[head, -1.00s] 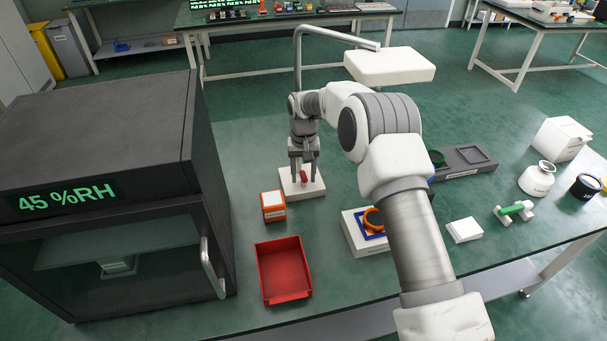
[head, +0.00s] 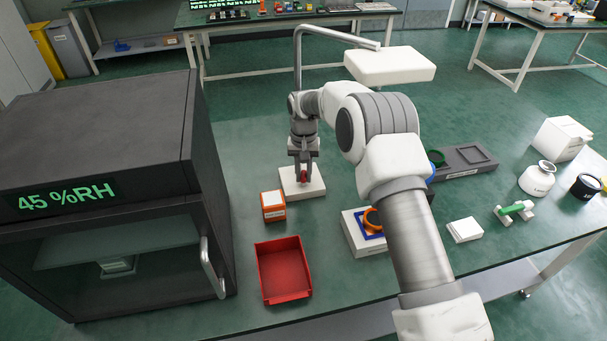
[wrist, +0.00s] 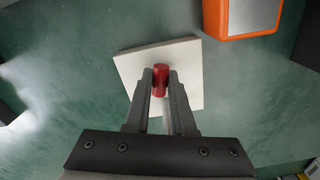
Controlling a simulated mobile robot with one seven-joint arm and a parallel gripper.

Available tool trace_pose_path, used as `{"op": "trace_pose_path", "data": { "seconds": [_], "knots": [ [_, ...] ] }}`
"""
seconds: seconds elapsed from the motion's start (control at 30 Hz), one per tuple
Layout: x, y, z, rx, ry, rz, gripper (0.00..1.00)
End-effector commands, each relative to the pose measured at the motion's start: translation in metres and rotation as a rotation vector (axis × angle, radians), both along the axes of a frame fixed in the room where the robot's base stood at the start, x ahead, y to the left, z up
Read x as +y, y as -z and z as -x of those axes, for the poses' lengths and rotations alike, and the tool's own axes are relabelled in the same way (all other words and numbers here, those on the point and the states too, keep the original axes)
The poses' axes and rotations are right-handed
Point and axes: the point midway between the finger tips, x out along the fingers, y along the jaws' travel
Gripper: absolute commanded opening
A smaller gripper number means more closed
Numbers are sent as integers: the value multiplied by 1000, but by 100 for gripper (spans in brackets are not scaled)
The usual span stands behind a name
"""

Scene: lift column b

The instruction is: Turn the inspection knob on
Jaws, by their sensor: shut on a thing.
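The red knob (head: 304,178) stands on a pale square base (head: 315,189) on the bench, beyond the orange box. My gripper (head: 301,174) points down over it, with a finger on each side. In the wrist view, the red knob (wrist: 160,76) sits between the two fingertips of my gripper (wrist: 161,82), which are shut on it. Its pale base (wrist: 138,68) lies below, turned at a slant in that view. The fingers hide part of the knob and base. A white lamp panel (head: 390,66) hangs from a bent grey pole; I cannot tell whether it is lit.
An orange box (head: 273,206) and a red tray (head: 283,270) stand nearer on the bench. A dark cabinet (head: 100,140) reading 45 %RH fills the left.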

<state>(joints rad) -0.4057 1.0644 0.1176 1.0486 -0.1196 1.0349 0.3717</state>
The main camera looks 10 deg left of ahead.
Motion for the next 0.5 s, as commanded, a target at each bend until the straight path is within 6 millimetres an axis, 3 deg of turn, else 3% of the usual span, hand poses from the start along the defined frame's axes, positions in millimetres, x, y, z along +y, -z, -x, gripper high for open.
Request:
{"op": "trace_pose_path", "data": {
  "seconds": [0.5],
  "knots": [
    [0,-1,0,-2,454,1,0]
  ]
}}
